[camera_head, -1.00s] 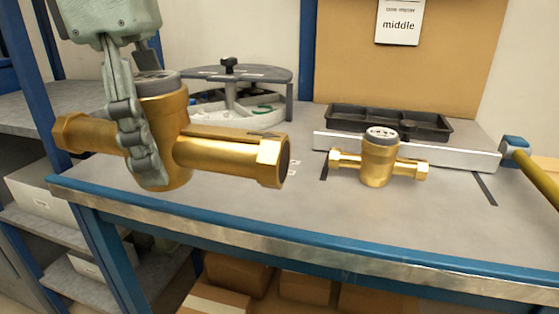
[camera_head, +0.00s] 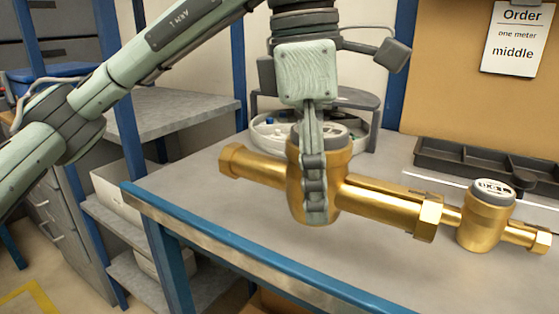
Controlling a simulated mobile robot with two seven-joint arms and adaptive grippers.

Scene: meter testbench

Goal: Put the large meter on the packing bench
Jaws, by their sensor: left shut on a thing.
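The large brass meter (camera_head: 382,203) hangs in my left gripper (camera_head: 315,190), with its long pipe running from left to lower right. The gripper points down and its fingers are shut around the round body, whose grey top shows behind them. The meter appears held above the grey bench (camera_head: 222,208); the gap under it cannot be judged. A smaller brass meter (camera_head: 480,226) with a grey-rimmed dial stands upright on the bench at the right. The large meter's right end overlaps the smaller one's left end in the picture. My right gripper is not in view.
A black compartment tray (camera_head: 490,170) lies at the back right, behind a pale metal strip. A round white tray carousel (camera_head: 272,125) stands behind the held meter. An order sheet (camera_head: 514,38) reads "one meter middle". Grey shelves (camera_head: 170,112) stand at the left.

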